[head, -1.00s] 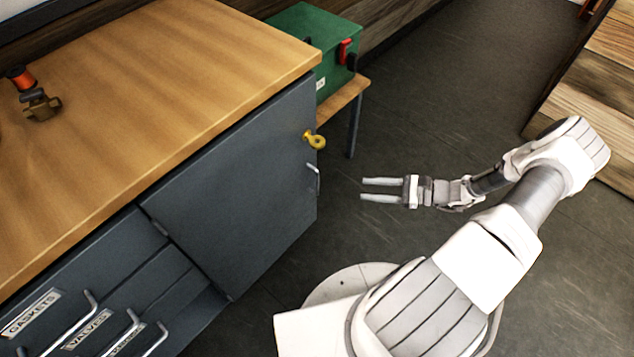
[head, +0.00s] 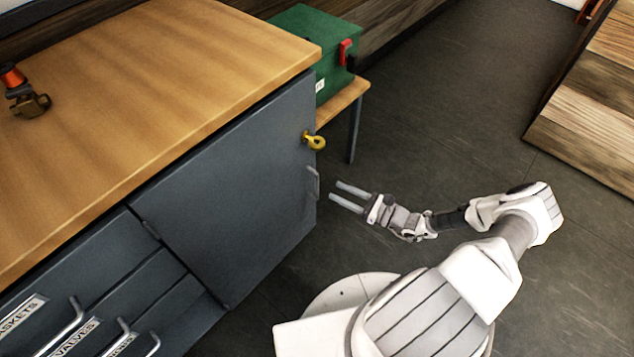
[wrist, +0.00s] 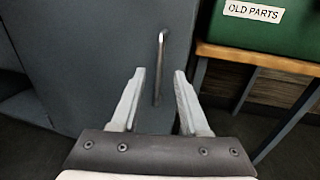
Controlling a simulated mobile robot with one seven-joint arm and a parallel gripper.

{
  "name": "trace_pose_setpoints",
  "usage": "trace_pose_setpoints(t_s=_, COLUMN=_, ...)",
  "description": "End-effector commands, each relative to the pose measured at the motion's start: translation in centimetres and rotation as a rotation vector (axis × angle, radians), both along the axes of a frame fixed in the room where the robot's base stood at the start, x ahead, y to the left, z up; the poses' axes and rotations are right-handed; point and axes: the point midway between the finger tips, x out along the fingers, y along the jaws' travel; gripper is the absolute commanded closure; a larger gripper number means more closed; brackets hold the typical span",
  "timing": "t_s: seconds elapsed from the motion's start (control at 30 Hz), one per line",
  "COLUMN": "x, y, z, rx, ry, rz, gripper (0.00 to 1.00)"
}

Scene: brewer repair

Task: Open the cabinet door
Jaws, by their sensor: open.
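The grey cabinet door (head: 230,190) is closed, flush with the cabinet front under the wooden worktop. Its thin metal handle (head: 313,183) stands upright near the door's right edge. A yellow key (head: 314,140) sticks out of the door above the handle. My gripper (head: 334,191) is open and empty, just right of the handle in the head view. In the wrist view the handle (wrist: 160,68) shows between and beyond the open fingers (wrist: 158,90). The fingers appear apart from it. The key is not seen in the wrist view.
Left of the door are labelled drawers with bar handles (head: 70,330). A green box (head: 308,48) labelled OLD PARTS sits on a low wooden bench (head: 345,98) right of the cabinet. A brass fitting (head: 32,104) lies on the worktop (head: 170,80). The floor (head: 440,120) on the right is open.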

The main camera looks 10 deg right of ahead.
Motion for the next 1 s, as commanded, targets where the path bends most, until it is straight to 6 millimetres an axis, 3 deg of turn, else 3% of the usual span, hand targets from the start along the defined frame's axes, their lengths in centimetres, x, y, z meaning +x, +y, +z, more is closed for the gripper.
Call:
trace_pose_setpoints(t_s=0.2, x=3.1, y=3.5, z=-0.2, rx=0.002, ry=-0.001, rz=0.003, gripper=0.55)
trace_pose_setpoints(t_s=0.4, x=5.0, y=5.5, z=-0.1, rx=0.000, ry=0.000, rz=0.001, gripper=0.55)
trace_pose_setpoints(t_s=0.83, x=5.7, y=6.2, z=0.0, rx=0.000, ry=0.000, rz=0.000, gripper=0.55)
trace_pose_setpoints(t_s=1.0, x=5.7, y=6.2, z=0.0, rx=0.000, ry=0.000, rz=0.001, gripper=0.86)
